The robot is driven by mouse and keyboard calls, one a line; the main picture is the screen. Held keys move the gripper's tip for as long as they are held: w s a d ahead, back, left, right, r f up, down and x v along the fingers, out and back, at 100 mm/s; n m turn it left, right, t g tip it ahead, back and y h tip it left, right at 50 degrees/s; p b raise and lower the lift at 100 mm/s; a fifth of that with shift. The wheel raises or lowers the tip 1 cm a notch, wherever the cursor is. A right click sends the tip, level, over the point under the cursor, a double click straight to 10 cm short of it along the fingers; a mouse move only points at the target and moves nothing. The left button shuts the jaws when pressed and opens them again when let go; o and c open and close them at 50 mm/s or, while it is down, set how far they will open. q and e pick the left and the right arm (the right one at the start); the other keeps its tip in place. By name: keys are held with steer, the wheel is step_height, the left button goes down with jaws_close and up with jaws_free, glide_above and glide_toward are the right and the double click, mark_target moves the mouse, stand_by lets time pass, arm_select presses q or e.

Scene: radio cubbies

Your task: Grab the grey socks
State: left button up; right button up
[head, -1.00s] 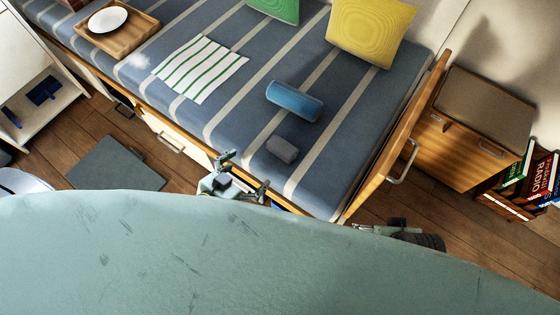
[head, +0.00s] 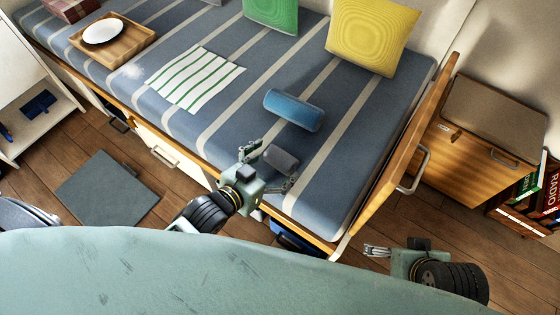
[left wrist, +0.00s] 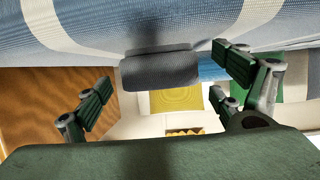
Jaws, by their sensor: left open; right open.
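The grey socks (head: 281,158) are a small grey rolled bundle on the blue striped mattress (head: 225,110), near its front edge. My left gripper (head: 267,165) is open at the bundle, with one finger on its left and the other at its lower right. In the left wrist view the socks (left wrist: 160,70) lie ahead between the spread fingers of the left gripper (left wrist: 165,85), with no clear contact. My right gripper (head: 378,251) is low on the right, beyond the bed's end and away from the socks; its fingers look small here, and nothing is in them.
A blue cylinder (head: 293,110) lies just behind the socks. A yellow cushion (head: 370,40), a green cushion (head: 271,14), a striped cloth (head: 195,79) and a wooden tray (head: 125,49) are farther back. A wooden end board (head: 408,150) bounds the bed's right side.

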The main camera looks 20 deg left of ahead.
arm_select(q)
steer(key=shift+c, duration=0.2)
steer(key=c, duration=1.1)
steer(key=shift+c, duration=0.2)
